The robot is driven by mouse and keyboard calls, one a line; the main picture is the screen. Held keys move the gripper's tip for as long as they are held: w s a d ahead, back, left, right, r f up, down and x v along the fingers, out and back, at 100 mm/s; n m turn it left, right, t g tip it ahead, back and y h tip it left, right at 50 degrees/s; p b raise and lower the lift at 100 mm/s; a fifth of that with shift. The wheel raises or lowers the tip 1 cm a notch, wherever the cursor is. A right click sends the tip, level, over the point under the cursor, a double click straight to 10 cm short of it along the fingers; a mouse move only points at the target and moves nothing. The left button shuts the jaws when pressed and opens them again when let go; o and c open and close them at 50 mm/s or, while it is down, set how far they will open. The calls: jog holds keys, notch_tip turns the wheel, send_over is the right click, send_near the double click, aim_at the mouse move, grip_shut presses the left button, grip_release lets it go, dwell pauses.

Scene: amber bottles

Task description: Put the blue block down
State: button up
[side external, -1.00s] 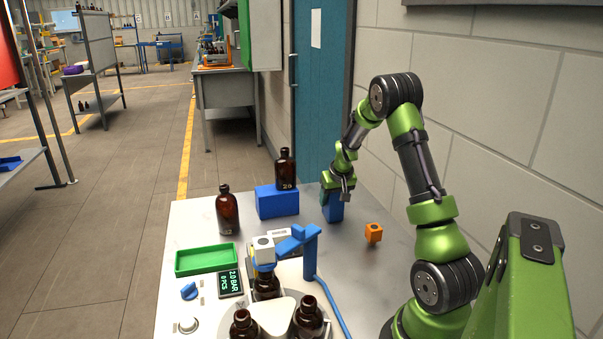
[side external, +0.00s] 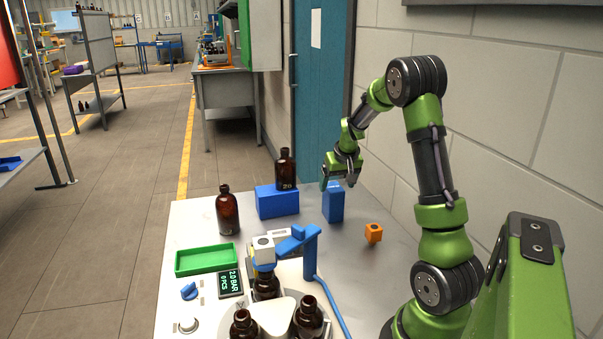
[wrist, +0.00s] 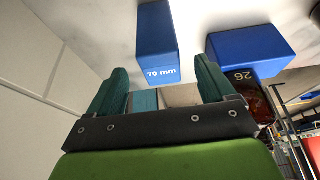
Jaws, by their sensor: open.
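The blue block (side external: 333,206) stands upright on the grey table, near its back edge. In the wrist view the blue block (wrist: 157,30) shows a "70 mm" label and lies beyond the fingertips, in line with the gap between them. My gripper (side external: 338,182) is just above the block's top in the side view. In the wrist view my gripper (wrist: 161,80) has its two dark green fingers spread wide with nothing between them.
A wider blue block (side external: 277,204) stands left of it with a brown bottle (side external: 285,168) on top. Another brown bottle (side external: 227,211) and a green tray (side external: 207,262) are further left. A small orange block (side external: 373,233) sits to the right. Bottles and a blue fixture (side external: 298,240) fill the front.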

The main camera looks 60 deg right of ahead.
jog(key=a+r+n+t+y, duration=0.1)
jog(key=a+r, duration=0.5)
jog(key=a, duration=0.3)
jog(key=a+r+n+t+y, duration=0.1)
jog(key=a+r, duration=0.4)
jog(key=a, duration=0.5)
jog(key=s+a+r+n+t+y, duration=0.1)
jog(key=s+a, duration=0.4)
jog(key=a, duration=0.4)
jog(key=s+a+r+n+t+y, duration=0.1)
jog(key=s+a, duration=0.4)
jog(key=a, duration=0.5)
jog(key=shift+n+y, duration=0.5)
jog(key=shift+y, duration=0.1)
